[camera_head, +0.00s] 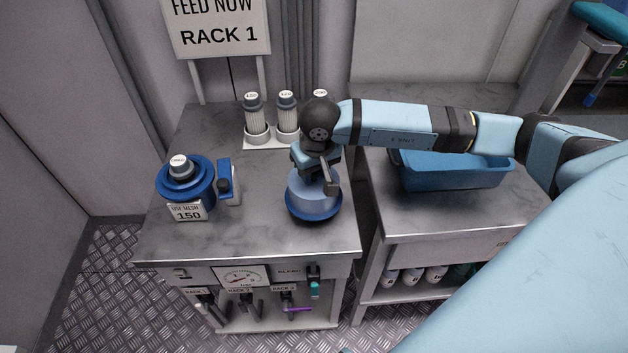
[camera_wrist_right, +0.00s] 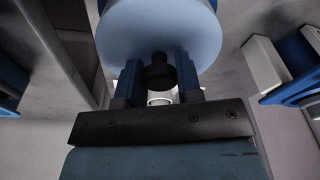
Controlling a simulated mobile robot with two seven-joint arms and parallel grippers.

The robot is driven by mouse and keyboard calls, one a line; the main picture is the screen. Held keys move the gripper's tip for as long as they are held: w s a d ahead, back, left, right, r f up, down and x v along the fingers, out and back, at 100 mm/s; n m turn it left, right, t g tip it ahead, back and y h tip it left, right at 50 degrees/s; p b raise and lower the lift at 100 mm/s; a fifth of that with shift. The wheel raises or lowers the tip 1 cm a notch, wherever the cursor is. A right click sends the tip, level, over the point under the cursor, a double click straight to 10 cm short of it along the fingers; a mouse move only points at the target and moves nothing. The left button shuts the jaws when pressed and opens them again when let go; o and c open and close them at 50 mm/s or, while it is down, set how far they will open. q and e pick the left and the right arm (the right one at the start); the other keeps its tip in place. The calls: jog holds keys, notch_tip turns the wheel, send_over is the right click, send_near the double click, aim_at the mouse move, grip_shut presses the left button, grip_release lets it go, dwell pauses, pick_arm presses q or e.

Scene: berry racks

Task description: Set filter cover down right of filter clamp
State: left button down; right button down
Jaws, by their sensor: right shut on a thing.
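The filter cover (camera_head: 312,207), a pale blue dome with a darker blue rim, is at the right part of the steel tabletop. My right gripper (camera_head: 322,176) is above it, shut on its dark top knob. In the wrist view, the right gripper (camera_wrist_right: 158,78) has the knob between its two fingers, with the pale cover (camera_wrist_right: 155,30) beyond. I cannot tell whether the rim touches the tabletop. The blue filter clamp (camera_head: 225,180) stands to the cover's left, apart from it; what seems to be the clamp also shows in the wrist view (camera_wrist_right: 270,65). My left gripper is not in view.
A blue filter housing (camera_head: 172,168) with a "USE MESH 150" sign (camera_head: 187,212) stands left of the clamp. Filter cartridges (camera_head: 253,112) stand in a white rack (camera_head: 259,144) behind. A blue bin (camera_head: 455,176) sits on the right table. The front tabletop (camera_head: 240,240) is clear.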

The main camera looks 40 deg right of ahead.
aim_at(314, 181)
notch_tip(314, 181, down, 4)
jog(key=shift+r, duration=0.1)
jog(key=c, duration=0.8)
grip_release()
